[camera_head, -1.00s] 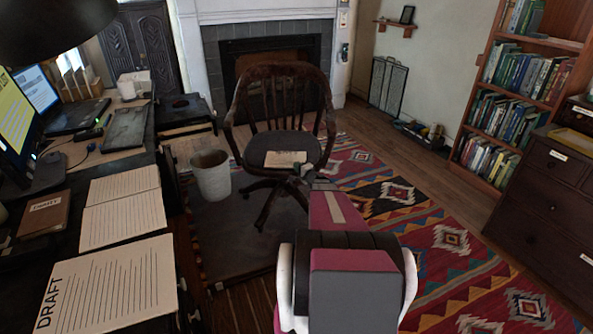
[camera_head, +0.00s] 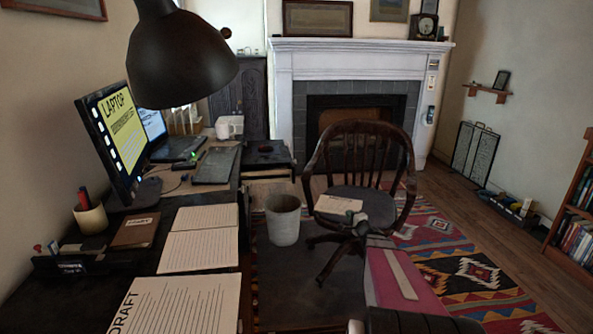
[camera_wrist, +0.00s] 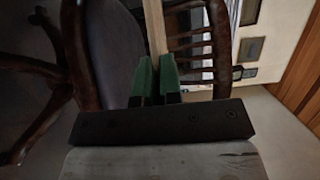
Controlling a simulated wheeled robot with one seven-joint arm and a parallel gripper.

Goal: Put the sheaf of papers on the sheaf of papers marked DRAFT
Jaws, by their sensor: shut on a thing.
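The sheaf of papers marked DRAFT (camera_head: 190,308) lies on the dark desk at the bottom of the head view, cut off by the frame. Another pale sheaf of papers (camera_head: 335,204) shows at the chair seat, at the end of my arm. My gripper (camera_wrist: 154,85) has green fingers shut on this sheaf, which shows edge-on as a thin beige strip (camera_wrist: 154,28) in the wrist view. In the head view my gripper (camera_head: 352,215) is small, at the sheaf's near edge. I cannot tell whether the sheaf touches the seat.
The wooden chair (camera_head: 400,210) has arms and a slatted back around my gripper. A bin (camera_head: 283,226) stands between chair and desk. Lined pages (camera_head: 197,252), a brown book (camera_head: 135,231) and a monitor (camera_head: 110,140) are on the desk. A black lamp (camera_head: 180,60) hangs above.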

